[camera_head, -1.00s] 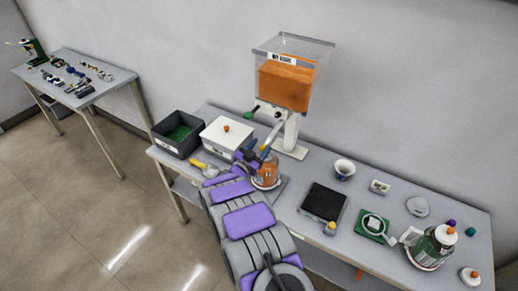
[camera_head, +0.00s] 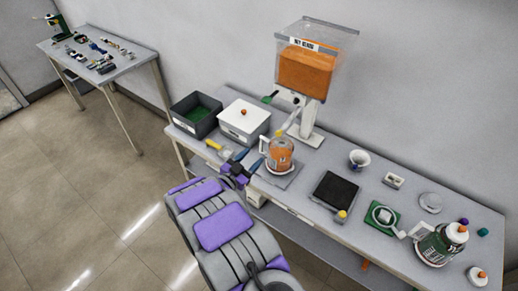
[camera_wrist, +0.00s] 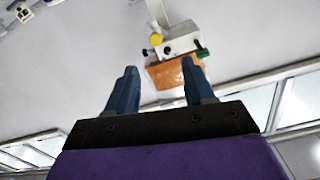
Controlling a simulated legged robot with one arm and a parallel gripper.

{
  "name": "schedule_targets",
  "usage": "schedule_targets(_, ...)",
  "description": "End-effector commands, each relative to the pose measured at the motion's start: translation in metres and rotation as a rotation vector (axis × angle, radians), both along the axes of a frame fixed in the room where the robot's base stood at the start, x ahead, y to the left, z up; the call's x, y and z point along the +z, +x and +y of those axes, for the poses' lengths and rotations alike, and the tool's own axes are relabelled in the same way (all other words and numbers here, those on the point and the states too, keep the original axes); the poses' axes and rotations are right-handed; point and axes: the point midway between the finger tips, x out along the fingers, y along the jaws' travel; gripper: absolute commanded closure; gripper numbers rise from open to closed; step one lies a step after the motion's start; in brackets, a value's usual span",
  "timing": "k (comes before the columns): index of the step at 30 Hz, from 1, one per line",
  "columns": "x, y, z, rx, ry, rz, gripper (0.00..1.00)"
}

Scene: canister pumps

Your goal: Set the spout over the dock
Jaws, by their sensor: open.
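The dispenser (camera_head: 306,75) has a clear hopper with orange contents on a white stand. Its pale spout (camera_head: 289,120) with a yellow end slants down-left toward the top of an orange canister (camera_head: 281,158). Whether they touch is unclear. The canister stands on a grey plate (camera_head: 291,178); I cannot tell whether this plate is the dock. My gripper (camera_head: 246,162) is open and empty, left of and in front of the canister. In the wrist view its blue fingers (camera_wrist: 159,68) are apart, with the dispenser's white block (camera_wrist: 181,43) and yellow part (camera_wrist: 156,38) beyond.
A dark bin (camera_head: 196,115) and a white lidded box (camera_head: 243,119) stand at the left. A second table (camera_head: 135,60) stands far left.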

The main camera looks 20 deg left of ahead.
Motion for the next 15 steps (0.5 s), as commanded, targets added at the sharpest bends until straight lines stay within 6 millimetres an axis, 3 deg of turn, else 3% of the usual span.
schedule_targets(6,0.0,-0.017,0.005,0.001,0.001,0.001,0.47)
schedule_targets(15,-0.001,-0.019,0.006,0.0,0.0,0.0,0.47)
